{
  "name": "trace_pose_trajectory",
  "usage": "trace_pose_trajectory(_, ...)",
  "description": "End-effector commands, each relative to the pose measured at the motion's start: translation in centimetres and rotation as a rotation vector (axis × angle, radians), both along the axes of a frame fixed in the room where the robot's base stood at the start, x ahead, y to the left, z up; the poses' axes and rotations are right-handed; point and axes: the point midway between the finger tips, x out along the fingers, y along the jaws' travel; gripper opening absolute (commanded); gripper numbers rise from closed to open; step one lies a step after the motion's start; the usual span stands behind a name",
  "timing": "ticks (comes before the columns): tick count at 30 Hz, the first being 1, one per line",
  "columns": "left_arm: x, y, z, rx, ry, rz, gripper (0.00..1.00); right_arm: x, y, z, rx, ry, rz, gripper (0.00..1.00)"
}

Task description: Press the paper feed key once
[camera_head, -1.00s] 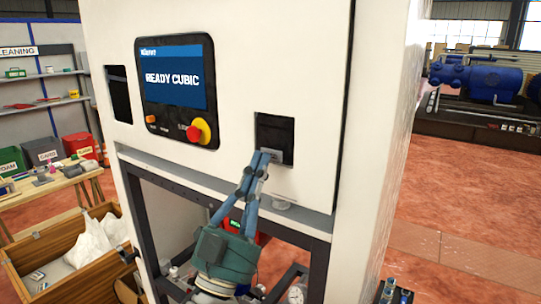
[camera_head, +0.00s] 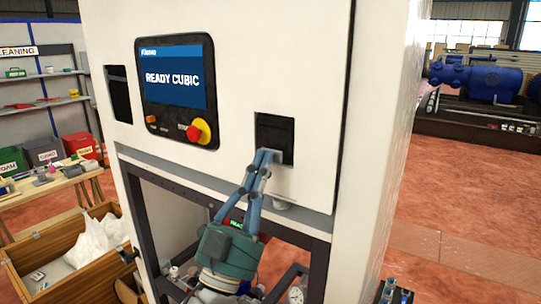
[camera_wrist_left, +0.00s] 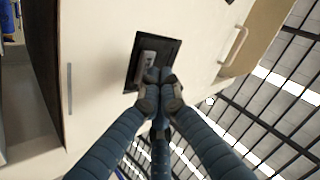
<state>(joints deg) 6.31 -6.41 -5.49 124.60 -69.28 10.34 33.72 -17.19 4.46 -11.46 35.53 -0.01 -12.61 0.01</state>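The white dispenser cabinet (camera_head: 260,60) fills the middle of the head view. A dark square recess (camera_head: 275,137) is set in its front, right of the screen. In the left wrist view a grey key-like block (camera_wrist_left: 147,66) sits in the black recess (camera_wrist_left: 168,49). I take it as the paper feed key; its label is not readable. My left gripper (camera_head: 266,155) is shut and empty, its blue fingers reaching up to the recess's lower edge. In the wrist view its fingertips (camera_wrist_left: 160,88) overlap the block's lower end; contact cannot be told. My right gripper is not in view.
The screen (camera_head: 172,77) reads READY CUBIC. A red-and-yellow emergency button (camera_head: 198,131) and an orange button (camera_head: 151,119) sit below it. A frame edge (camera_head: 225,194) runs under the recess. A wooden crate (camera_head: 50,243) stands at left. Open floor lies right.

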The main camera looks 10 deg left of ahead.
Motion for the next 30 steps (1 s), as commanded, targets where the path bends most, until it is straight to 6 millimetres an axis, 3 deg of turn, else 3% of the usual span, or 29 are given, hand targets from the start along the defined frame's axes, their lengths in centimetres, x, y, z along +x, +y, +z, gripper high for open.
trace_pose_trajectory(30,0.79,-0.29,0.0,0.0,0.0,0.0,0.0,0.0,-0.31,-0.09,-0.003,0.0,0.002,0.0)
